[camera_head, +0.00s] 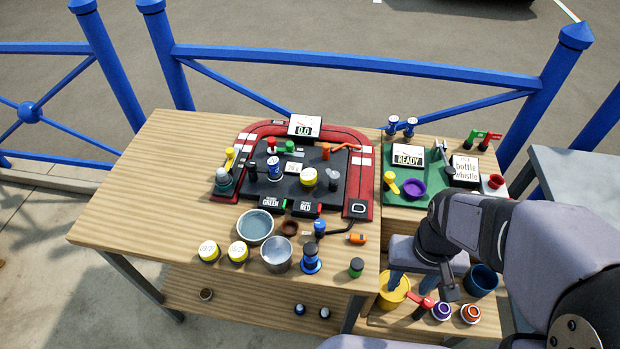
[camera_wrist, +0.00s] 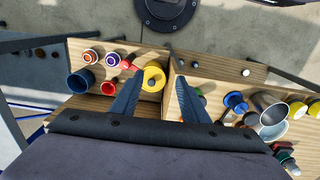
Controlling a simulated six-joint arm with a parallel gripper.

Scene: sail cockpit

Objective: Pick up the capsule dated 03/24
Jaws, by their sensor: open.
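Two short yellow cylinders with white printed tops, which look like capsules, stand side by side at the table's front left: the left one (camera_head: 208,251) and the right one (camera_head: 238,252). Their print is too small to read, so I cannot tell which bears 03/24. A similar yellow, white-topped piece (camera_head: 308,178) sits on the black board. In the wrist view the front pair shows at the right edge (camera_wrist: 297,109). My gripper (camera_head: 422,286) is open and empty, well to the right of the pair, over the lower right shelf. In the wrist view its fingers (camera_wrist: 158,88) frame the yellow bucket without holding it.
A bowl (camera_head: 255,226), a metal cup (camera_head: 277,255) and a blue stepped piece (camera_head: 311,260) stand right of the pair. The red-rimmed board (camera_head: 362,185) lies behind. A yellow bucket (camera_head: 393,291) and a blue cup (camera_head: 482,280) stand below my gripper. The table's left is clear.

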